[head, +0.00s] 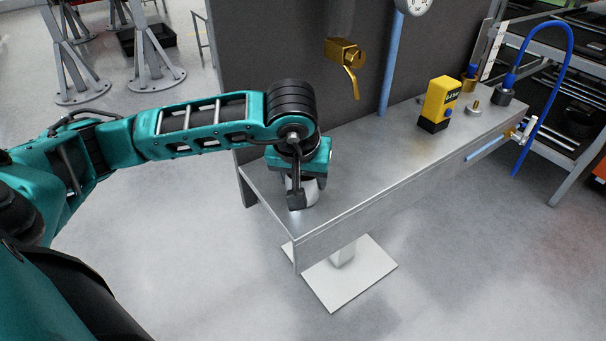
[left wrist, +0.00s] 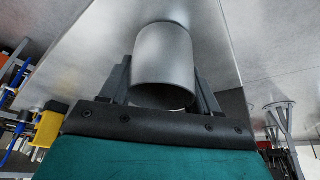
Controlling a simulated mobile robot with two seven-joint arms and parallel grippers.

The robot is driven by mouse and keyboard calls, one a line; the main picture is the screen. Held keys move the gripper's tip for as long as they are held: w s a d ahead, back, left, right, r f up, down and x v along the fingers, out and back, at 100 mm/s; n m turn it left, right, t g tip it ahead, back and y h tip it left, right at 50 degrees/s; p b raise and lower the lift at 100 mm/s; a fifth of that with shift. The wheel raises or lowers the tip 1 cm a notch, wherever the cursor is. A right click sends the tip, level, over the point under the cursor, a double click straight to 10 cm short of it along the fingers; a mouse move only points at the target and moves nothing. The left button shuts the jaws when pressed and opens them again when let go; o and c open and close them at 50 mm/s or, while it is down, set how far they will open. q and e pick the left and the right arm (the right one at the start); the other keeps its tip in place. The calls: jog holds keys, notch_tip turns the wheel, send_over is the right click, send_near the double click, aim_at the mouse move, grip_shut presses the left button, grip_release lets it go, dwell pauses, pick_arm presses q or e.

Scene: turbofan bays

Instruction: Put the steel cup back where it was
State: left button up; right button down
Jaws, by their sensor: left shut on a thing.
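The steel cup (left wrist: 164,62) is a plain grey cylinder and shows large in the left wrist view. My left gripper (left wrist: 161,88) is shut on it, with one finger on each side. In the head view my left gripper (head: 300,190) points down at the near left end of the metal bench (head: 372,165). The cup (head: 309,192) is partly hidden there behind a finger. It is at the bench top, but I cannot tell whether it touches the surface. My right gripper is not in view.
A brass tap (head: 345,62) sticks out from the dark panel (head: 270,60) above the bench. A yellow and black device (head: 439,103) stands further right, near small metal fittings (head: 474,107) and a blue hose (head: 545,75). The middle of the bench top is clear.

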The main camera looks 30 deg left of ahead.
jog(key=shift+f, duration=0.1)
pick_arm(q)
jog(key=shift+f+b, duration=0.25)
jog(key=shift+b, duration=0.05)
jog(key=o, duration=1.1)
jog(key=shift+r, duration=0.1)
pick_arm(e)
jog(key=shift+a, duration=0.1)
pick_arm(q)
jog(key=shift+r+p, duration=0.4)
jog(key=shift+r, duration=0.05)
jog(key=p+v, duration=0.1)
jog(key=v, duration=1)
jog(key=shift+s+r, duration=0.2)
jog(key=shift+r, duration=0.05)
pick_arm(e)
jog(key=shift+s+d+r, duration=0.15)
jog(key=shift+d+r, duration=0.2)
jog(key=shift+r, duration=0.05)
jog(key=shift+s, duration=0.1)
